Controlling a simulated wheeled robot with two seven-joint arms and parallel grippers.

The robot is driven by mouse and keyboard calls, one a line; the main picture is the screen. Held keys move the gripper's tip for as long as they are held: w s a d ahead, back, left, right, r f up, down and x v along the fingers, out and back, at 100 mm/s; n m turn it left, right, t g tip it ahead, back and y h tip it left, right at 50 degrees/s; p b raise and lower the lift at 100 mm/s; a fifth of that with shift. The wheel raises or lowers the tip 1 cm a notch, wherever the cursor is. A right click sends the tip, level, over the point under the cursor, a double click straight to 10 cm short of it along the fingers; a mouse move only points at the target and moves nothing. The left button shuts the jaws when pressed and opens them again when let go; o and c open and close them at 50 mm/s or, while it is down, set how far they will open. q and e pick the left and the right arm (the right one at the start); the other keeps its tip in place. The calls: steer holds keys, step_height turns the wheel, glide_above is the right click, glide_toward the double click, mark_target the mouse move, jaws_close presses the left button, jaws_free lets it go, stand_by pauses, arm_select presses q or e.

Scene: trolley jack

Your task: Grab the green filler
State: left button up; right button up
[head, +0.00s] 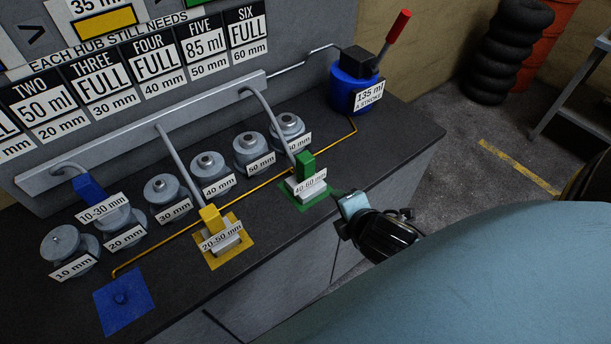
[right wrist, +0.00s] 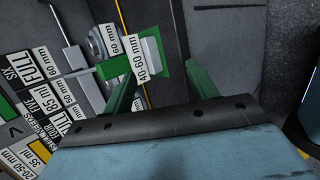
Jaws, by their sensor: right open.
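The green filler (head: 306,162) stands on its green mat (head: 295,203) near the front edge of the bench, with a "40-60 mm" label and a grey hose behind it. My right gripper (head: 337,193) is just right of it, pointing at it. In the right wrist view the green filler (right wrist: 111,68) and its label (right wrist: 149,57) lie ahead of my open right gripper (right wrist: 160,72). Its two fingers are spread apart with nothing held. Whether a finger touches the filler or mat is unclear. My left gripper is out of view.
The yellow filler (head: 211,217) stands on a yellow mat. The blue filler (head: 89,189) is at the 20 mm hub; the blue mat (head: 124,300) has no filler. Several grey hubs (head: 208,163) line the bench behind. A blue pump (head: 352,90) with a red handle stands back right.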

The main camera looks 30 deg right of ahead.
mark_target(311, 174)
steer(key=w+n+t+y, duration=0.1)
steer(key=w+n, duration=0.3)
steer(key=n, duration=0.2)
steer(key=w+f+n+t+y, duration=0.1)
steer(key=w+n, duration=0.3)
steer(key=n, duration=0.3)
steer(key=w+f+n+t+y, duration=0.1)
steer(key=w+n+t, duration=0.1)
steer(key=w+n, duration=0.3)
steer(key=shift+d+n+y+b, duration=0.3)
steer(key=shift+n+b, duration=0.1)
steer(key=shift+n, duration=0.4)
steer(key=shift+s+f+b+x, duration=0.1)
steer(key=shift+f+b+x, duration=0.1)
steer(key=shift+x, duration=0.65)
steer(key=shift+s+f+b+x, duration=0.1)
steer(key=shift+f+b+x, duration=0.05)
steer(key=shift+x, duration=0.75)
steer(key=shift+s+f+b+x, duration=0.1)
steer(key=shift+f+b+x, duration=0.1)
steer(key=shift+x, duration=0.65)
steer(key=shift+w+a, duration=0.1)
jaws_close()
steer(key=shift+r, duration=0.3)
